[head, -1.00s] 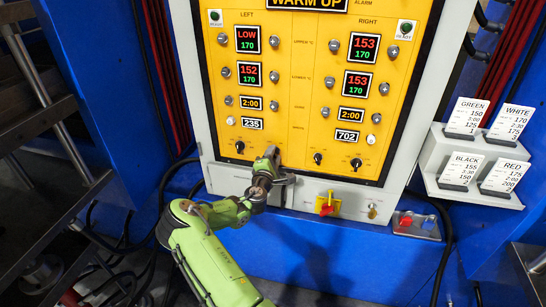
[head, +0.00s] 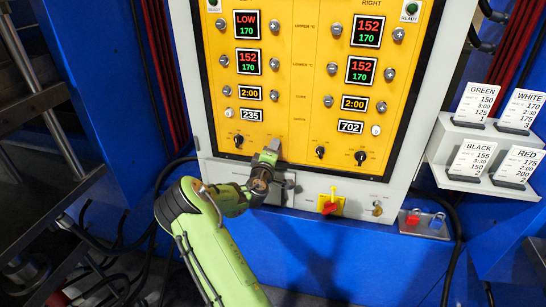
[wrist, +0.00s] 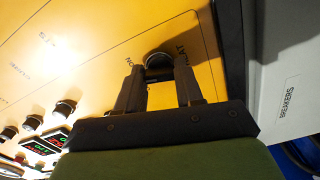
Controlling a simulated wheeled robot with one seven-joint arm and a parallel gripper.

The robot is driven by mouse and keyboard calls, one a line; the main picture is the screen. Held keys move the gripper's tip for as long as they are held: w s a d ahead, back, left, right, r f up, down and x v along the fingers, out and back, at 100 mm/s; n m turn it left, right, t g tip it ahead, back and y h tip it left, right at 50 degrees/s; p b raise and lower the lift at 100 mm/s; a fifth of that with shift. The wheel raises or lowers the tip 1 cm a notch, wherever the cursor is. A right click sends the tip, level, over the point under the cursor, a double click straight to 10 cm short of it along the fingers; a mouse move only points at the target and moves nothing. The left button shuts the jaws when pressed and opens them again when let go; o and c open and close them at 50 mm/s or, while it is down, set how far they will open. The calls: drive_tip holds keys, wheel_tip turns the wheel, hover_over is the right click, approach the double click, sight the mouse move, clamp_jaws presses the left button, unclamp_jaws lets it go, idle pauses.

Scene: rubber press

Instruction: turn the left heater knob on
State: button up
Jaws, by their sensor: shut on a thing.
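The yellow control panel (head: 305,100) has a row of black knobs along its bottom. My gripper (head: 272,148) is at the lower middle-left of this row in the head view and hides the second knob from the left. In the wrist view my gripper (wrist: 158,78) has its two dark fingers on either side of a round black knob (wrist: 158,62), shut on it. Small labels stand on both sides of that knob. Its pointer direction cannot be made out.
Beside it are a left-end knob (head: 238,140) and two right knobs (head: 320,152) (head: 361,158). Below the panel is a red switch on a yellow plate (head: 330,205). A card shelf (head: 470,135) stands at right. The wrist view shows a "BREAKERS" label (wrist: 288,97).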

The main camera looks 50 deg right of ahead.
drive_tip(key=shift+f+m+b, duration=0.15)
drive_tip(key=shift+m+b, duration=0.45)
drive_tip(key=shift+m, duration=0.1)
drive_tip(key=o, duration=1)
drive_tip(key=shift+o, duration=0.2)
drive_tip(key=shift+a, duration=0.1)
drive_tip(key=b+v, duration=0.2)
drive_tip(key=v, duration=1.3)
drive_tip(key=shift+s+a+b, duration=0.2)
drive_tip(key=shift+a+b, duration=0.1)
drive_tip(key=shift+b, duration=0.1)
